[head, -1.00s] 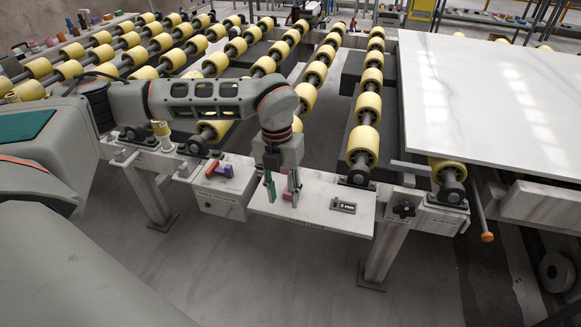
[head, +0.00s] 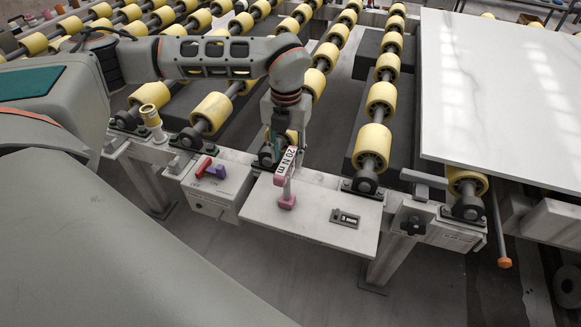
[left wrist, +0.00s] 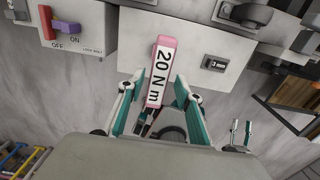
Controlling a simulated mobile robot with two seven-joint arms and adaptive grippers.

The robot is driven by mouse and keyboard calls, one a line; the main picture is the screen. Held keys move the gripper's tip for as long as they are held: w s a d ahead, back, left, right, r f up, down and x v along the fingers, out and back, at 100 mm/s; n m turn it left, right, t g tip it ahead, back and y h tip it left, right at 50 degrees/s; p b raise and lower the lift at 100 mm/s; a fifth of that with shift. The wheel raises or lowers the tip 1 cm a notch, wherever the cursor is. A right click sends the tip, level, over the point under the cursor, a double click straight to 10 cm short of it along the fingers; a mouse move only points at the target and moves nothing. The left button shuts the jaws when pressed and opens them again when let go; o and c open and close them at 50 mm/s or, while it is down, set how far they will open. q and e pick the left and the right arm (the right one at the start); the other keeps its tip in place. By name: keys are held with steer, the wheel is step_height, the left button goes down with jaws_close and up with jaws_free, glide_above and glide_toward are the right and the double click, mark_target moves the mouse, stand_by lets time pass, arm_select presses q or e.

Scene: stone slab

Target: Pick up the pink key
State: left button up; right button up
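My right gripper (left wrist: 241,128) shows small in the left wrist view, fingers apart and empty.
The white shelf (head: 310,222) carries a dark "3 mm" display (head: 345,217). A grey switch box (head: 218,183) with a red and purple lever stands to its left. Yellow rollers (head: 371,147) lie behind, and a stone slab (head: 500,100) is at right.

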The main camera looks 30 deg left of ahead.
mark_target(287, 184)
arm_select(q)
step_height(287, 184, down, 3)
steer(key=shift+s+r, duration=0.1)
steer(key=shift+r, duration=0.05)
step_height(287, 184, down, 5)
stand_by(0.3)
jaws_close()
